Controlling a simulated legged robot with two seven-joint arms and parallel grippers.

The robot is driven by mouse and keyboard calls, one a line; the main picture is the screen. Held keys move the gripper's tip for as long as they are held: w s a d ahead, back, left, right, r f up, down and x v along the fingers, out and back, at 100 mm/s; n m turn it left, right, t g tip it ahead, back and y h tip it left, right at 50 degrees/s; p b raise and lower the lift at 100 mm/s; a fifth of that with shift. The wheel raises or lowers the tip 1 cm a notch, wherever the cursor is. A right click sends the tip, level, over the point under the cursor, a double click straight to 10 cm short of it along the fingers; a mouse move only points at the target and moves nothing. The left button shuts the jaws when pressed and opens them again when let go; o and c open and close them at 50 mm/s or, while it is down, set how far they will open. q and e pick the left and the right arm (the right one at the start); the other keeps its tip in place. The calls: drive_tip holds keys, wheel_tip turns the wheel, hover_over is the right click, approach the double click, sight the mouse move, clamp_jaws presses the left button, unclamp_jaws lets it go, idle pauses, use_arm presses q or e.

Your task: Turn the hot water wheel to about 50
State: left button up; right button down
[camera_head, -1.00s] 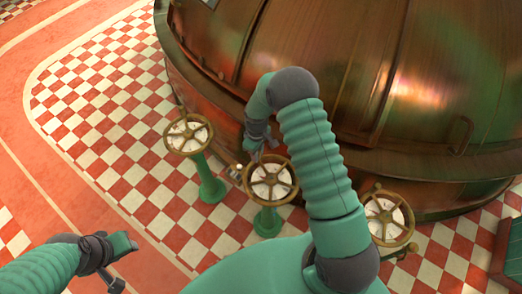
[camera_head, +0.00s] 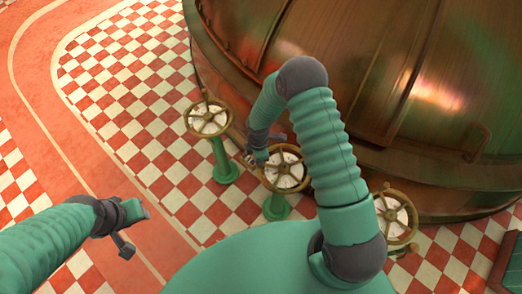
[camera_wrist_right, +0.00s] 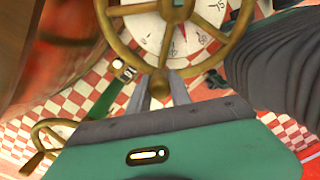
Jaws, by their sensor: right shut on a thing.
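Three brass handwheels with white dials stand on green posts beside the kettle. My right gripper (camera_head: 256,160) is at the left part of the rim of the middle handwheel (camera_head: 284,187).
The left handwheel (camera_head: 207,134) and the right handwheel (camera_head: 412,216) stand apart on either side, the right one partly behind my arm. The large copper kettle (camera_head: 380,80) rises close behind the wheels. The checkered floor (camera_head: 130,100) at left is clear.

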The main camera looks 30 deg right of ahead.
sight(259, 172)
drive_tip(key=s+n, duration=0.1)
drive_tip(key=s+a+n+p, duration=0.1)
drive_tip(key=n, duration=0.1)
drive_tip(key=shift+s+a, duration=0.1)
drive_tip(key=shift+s, duration=0.2)
drive_tip(key=shift+s+a+n+p, duration=0.15)
drive_tip(key=shift+s+n+p, duration=0.15)
drive_tip(key=shift+s+n, duration=0.35)
drive_tip(key=shift+w, duration=0.1)
drive_tip(key=c, duration=1.2)
unclamp_jaws()
wheel_tip(259, 172, up, 17)
drive_tip(key=shift+w+f+p, duration=0.1)
drive_tip(key=shift+f+p, duration=0.05)
drive_tip(key=shift+p, duration=1.1)
